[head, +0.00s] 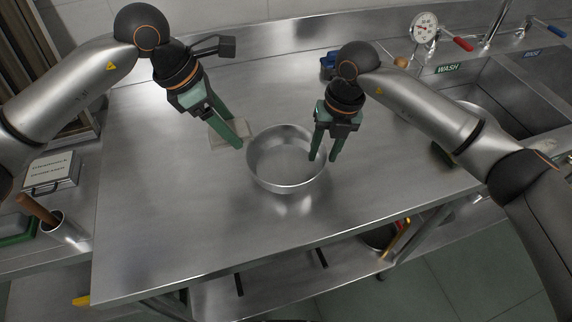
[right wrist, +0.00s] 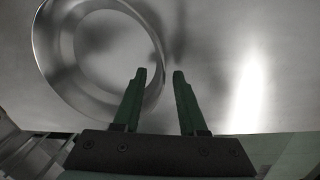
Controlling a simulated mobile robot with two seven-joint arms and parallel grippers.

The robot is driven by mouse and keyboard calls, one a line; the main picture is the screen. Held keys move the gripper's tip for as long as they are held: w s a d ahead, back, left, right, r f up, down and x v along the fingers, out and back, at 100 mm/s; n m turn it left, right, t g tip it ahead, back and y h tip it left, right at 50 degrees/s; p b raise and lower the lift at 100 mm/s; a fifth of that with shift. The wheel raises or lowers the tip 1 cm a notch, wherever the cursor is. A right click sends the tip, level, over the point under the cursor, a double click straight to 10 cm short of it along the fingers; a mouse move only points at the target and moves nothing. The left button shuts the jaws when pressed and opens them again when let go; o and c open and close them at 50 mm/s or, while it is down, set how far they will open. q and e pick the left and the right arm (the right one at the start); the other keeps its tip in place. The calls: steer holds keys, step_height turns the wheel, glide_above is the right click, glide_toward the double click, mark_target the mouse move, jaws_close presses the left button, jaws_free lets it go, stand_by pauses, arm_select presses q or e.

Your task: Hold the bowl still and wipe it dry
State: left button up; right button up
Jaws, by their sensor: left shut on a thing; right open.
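The steel bowl (head: 287,184) stands upright and empty on the steel table, and it also fills the upper left of the right wrist view (right wrist: 75,101). My right gripper (head: 322,158) is open at the bowl's right rim. In the right wrist view its fingers (right wrist: 159,74) appear on either side of the rim; contact cannot be told.
The table (head: 160,230) is clear in front and to the left. A sink (head: 510,85) marked WASH, with a tap and round gauge (head: 424,28), is at the right. A metal cup (head: 68,234) and a labelled box (head: 52,172) stand at the left. A blue object (head: 328,64) sits behind my right arm.

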step_height(320, 180, up, 10)
steer(key=d, duration=0.1)
steer(key=shift+d+r, duration=0.25)
stand_by(0.4)
